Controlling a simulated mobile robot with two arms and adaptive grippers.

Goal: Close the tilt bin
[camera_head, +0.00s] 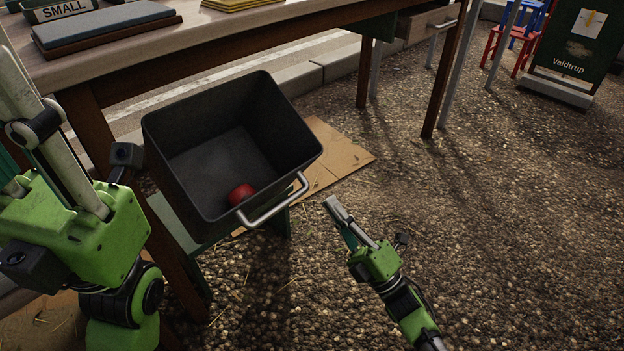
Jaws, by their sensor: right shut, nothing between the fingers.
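The dark grey tilt bin (210,114) is tipped open below the table, its mouth facing up and toward me. A silver bar handle (270,206) runs along its near front edge. A red round fruit (241,194) lies inside the bin near the handle side. My right gripper (334,204) is shut and empty, to the right of the handle and apart from it. My left arm stands at the left of the view beside the bin; its fingertips are not visible.
The table (300,18) carries grey and yellow boards and a "SMALL" sign (62,10). Wooden table legs (445,75) stand behind the bin. Cardboard (340,156) lies on the gravel beside it. Open gravel spreads right, with a "Valdtrup" sign board (570,65) at the back.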

